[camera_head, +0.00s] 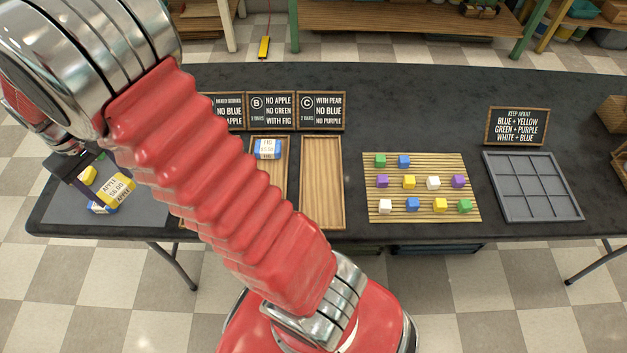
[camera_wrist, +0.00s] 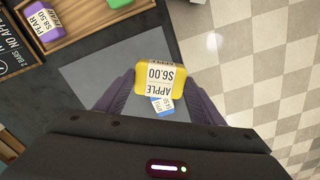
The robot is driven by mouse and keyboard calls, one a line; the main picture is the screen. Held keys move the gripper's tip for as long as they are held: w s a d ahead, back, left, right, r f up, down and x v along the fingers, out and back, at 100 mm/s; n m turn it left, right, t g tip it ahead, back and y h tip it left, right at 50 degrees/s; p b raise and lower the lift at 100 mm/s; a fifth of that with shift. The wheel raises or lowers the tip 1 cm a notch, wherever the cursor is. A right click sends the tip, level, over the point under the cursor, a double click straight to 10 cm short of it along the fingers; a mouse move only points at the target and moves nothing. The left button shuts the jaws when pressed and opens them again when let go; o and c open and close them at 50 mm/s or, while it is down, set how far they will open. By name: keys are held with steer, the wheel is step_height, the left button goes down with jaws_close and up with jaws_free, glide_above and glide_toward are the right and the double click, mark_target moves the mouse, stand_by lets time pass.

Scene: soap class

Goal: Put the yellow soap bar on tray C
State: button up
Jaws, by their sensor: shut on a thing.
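My gripper (camera_wrist: 155,86) is shut on a yellow soap bar (camera_wrist: 152,71), with a finger at each side. Its white label reads APPLE $6.00. The bar also shows in the head view at the table's left end (camera_head: 106,187), beside my arm. A blue bar (camera_wrist: 165,103) lies on the grey mat below and is partly hidden by the yellow bar. The sign reads with pear, no blue, no purple, 2 bars.
Tray B (camera_head: 282,176) holds a blue FIG bar (camera_head: 267,149); my arm covers part of it. In the wrist view a wooden tray (camera_wrist: 88,18) holds a purple PEAR bar (camera_wrist: 43,22) and a green bar. A slatted mat (camera_head: 420,158) with cubes and a grey grid tray (camera_head: 530,187) are farther right.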

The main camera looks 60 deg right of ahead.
steer(key=s+d+f+m, duration=0.1)
steer(key=s+d+m, duration=0.35)
steer(key=d, duration=0.95)
steer(key=s+d+m, duration=0.2)
steer(key=s+d, duration=0.5)
steer(key=d, duration=0.6)
steer(key=s+d+m, duration=0.3)
steer(key=s+d, duration=0.4)
steer(key=s, duration=0.4)
steer(key=s+d+f+m, duration=0.1)
steer(key=s+d+m, duration=0.2)
steer(key=s+d, duration=0.5)
steer(key=s, duration=0.4)
steer(key=shift+d, duration=0.3)
steer(key=shift+s, duration=0.1)
steer(key=shift+f, duration=3.15)
steer(key=shift+f, duration=1.9)
